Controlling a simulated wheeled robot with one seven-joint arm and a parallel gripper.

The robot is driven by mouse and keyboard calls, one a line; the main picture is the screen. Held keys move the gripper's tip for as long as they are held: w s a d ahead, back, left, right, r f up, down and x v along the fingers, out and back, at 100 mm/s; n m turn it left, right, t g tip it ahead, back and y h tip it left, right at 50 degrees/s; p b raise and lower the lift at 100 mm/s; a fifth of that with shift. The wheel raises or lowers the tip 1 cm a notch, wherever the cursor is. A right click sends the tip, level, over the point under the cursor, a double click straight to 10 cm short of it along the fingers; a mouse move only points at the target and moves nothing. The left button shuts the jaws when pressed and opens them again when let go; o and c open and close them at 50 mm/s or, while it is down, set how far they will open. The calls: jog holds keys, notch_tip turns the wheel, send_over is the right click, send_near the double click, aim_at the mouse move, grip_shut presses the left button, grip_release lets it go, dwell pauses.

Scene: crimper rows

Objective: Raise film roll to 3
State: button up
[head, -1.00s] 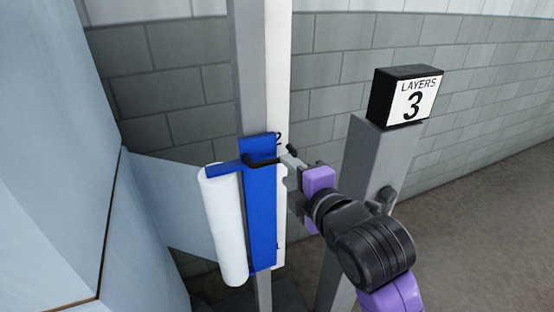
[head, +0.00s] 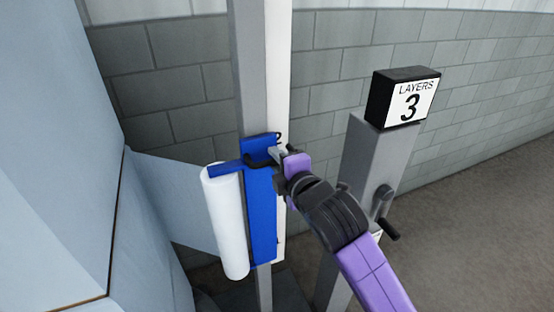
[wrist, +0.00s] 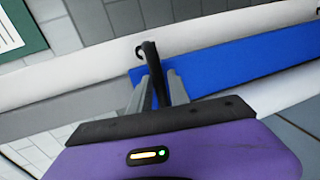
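The white film roll (head: 227,225) hangs upright on the left side of a blue carriage (head: 261,220), which sits on a grey mast (head: 249,60). A white scale strip (head: 281,70) runs along the mast. A dark mark near the carriage top is partly hidden by my gripper. A black handle (head: 254,161) sticks out of the carriage near its top; it also shows in the wrist view (wrist: 153,70). My gripper (wrist: 159,84) has its two fingers on either side of this handle, with a gap visible beside the right finger. Whether the left finger touches it is unclear.
A black box sign (head: 408,98) reading "LAYERS 3" tops a grey post (head: 372,165) at the right. A crank (head: 388,228) projects from that post, close to my arm. Pale film stretches left from the roll. A block wall stands behind.

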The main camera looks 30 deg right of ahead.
grip_shut()
dwell(1.2)
